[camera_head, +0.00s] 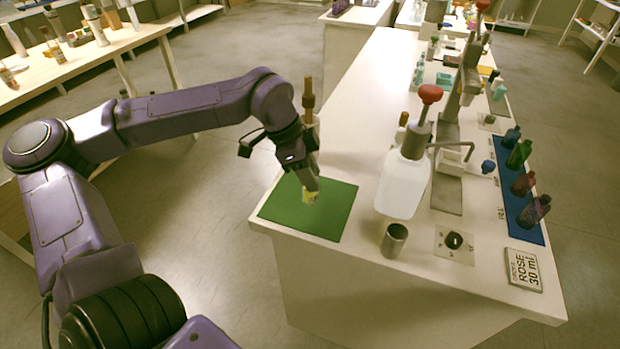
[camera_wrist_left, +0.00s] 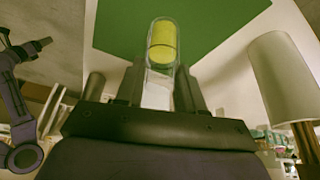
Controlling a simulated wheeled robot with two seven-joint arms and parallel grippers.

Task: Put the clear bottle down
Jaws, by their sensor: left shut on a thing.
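The clear bottle (camera_wrist_left: 159,75) with yellow contents is between the two fingers of my left gripper (camera_wrist_left: 160,92) in the left wrist view. In the head view my left gripper (camera_head: 312,188) points down over the green mat (camera_head: 277,208) at the near left corner of the white counter. Only a small yellow part of the bottle (camera_head: 309,196) shows below the fingers there. The green mat (camera_wrist_left: 225,18) fills the top of the wrist view. I cannot tell whether the bottle touches the mat. My right gripper is not in view.
A large white dispenser (camera_head: 403,185) with a red knob stands right of the mat. A metal cup (camera_head: 394,240) is in front of it. A blue tray (camera_head: 520,205) of dark bottles and a ROSE 30 ml sign (camera_head: 524,270) are further right. The mat looks otherwise bare.

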